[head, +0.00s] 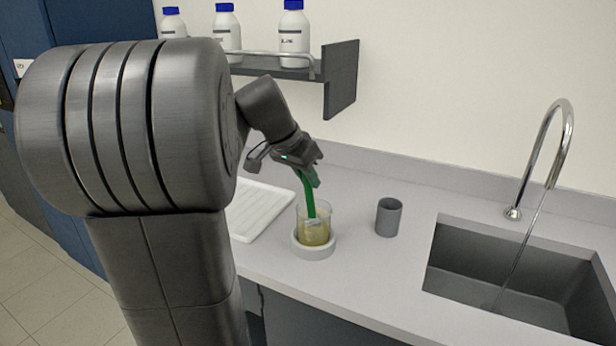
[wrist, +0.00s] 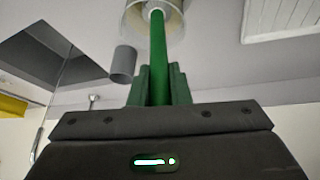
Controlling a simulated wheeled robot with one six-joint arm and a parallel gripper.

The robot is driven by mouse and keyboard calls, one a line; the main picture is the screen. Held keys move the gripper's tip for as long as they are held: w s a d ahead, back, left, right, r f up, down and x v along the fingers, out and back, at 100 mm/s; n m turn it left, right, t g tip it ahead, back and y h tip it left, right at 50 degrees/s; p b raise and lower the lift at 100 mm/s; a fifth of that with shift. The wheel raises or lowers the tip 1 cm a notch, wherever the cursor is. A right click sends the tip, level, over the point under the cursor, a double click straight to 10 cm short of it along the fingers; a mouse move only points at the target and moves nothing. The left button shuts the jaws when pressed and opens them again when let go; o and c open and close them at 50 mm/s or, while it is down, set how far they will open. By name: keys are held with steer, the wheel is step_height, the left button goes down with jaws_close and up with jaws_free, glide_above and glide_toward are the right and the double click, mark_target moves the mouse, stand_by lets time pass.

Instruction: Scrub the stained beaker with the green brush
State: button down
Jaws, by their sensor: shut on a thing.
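The green brush (head: 308,196) is held in my gripper (head: 312,172), tilted slightly, with its lower end down inside the beaker. The glass beaker (head: 314,229) has a yellowish stain or content in its lower part and stands upright in a pale round holder (head: 300,248) on the counter. In the wrist view the green handle (wrist: 158,55) runs from between my fingers (wrist: 159,85) to the beaker (wrist: 136,14). The brush head shows pale inside the glass. Whether it touches the wall or bottom cannot be told.
A grey cup (head: 389,217) stands right of the beaker. A white ribbed tray (head: 262,208) lies to the left. A sink (head: 470,262) with a tall faucet (head: 566,125), water running, is at the right. A shelf (head: 342,78) with several white bottles hangs behind.

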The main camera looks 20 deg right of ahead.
step_height(320, 180, up, 16)
steer(key=p, duration=1.1)
steer(key=shift+f+p, duration=0.25)
steer(key=shift+p, duration=0.15)
stand_by(0.4)
step_height(320, 180, down, 15)
steer(key=b, duration=0.8)
steer(key=shift+s+f, duration=0.1)
steer(key=shift+f, duration=0.1)
stand_by(0.8)
steer(key=shift+f+b, duration=0.5)
steer(key=shift+b, duration=0.1)
stand_by(0.7)
steer(key=shift+a, duration=0.1)
